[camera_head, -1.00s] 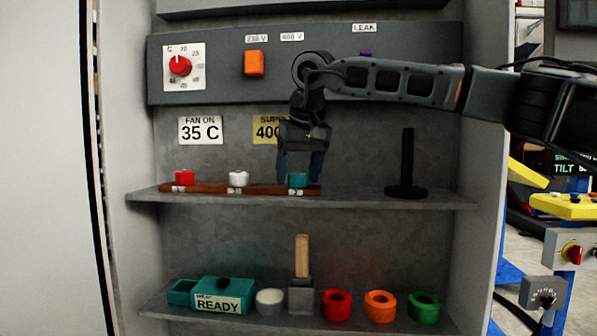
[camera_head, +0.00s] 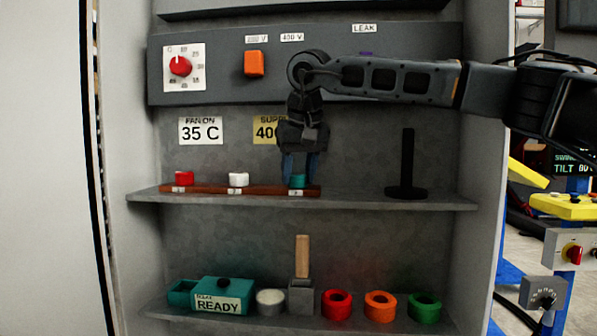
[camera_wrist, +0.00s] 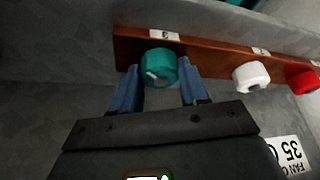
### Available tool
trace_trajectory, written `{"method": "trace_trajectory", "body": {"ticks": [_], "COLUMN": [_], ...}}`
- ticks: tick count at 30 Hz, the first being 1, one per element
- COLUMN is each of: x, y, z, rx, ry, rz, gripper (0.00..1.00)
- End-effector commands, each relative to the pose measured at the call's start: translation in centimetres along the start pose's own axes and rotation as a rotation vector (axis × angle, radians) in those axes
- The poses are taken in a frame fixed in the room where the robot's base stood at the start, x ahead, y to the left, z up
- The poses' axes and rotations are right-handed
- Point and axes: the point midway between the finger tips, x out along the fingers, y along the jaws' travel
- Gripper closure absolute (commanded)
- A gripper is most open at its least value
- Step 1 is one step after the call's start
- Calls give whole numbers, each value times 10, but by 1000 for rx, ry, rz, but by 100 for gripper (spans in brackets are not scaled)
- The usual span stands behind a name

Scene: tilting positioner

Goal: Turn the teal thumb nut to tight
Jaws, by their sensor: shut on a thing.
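The teal thumb nut (camera_head: 298,181) stands at the right end of a brown wooden strip (camera_head: 215,190) on the upper shelf. In the wrist view the teal nut (camera_wrist: 159,66) shows a pale mark on its face, and a tag below it on the strip reads 3. My gripper (camera_head: 298,178) reaches down from above, its blue fingers on either side of the nut. It also shows in the wrist view (camera_wrist: 160,85), with one finger at each side of the nut. It is shut on the nut. No tight mark is legible.
A white nut (camera_head: 238,180) and a red nut (camera_head: 185,179) sit on the same strip to the left. A black post (camera_head: 407,165) stands on the shelf to the right. The lower shelf holds a teal box (camera_head: 222,291), a mallet and coloured rings.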

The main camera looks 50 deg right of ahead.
Motion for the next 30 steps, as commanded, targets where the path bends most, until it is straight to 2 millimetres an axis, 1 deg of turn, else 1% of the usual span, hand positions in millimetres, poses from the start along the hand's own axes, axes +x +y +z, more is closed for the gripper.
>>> {"method": "trace_trajectory", "body": {"ticks": [8,30], "x": [-2,-3], "y": [-2,-6], "z": [-1,-4], "rx": [204,850], "ry": [2,1], "rz": [87,353], "gripper": [86,86]}}
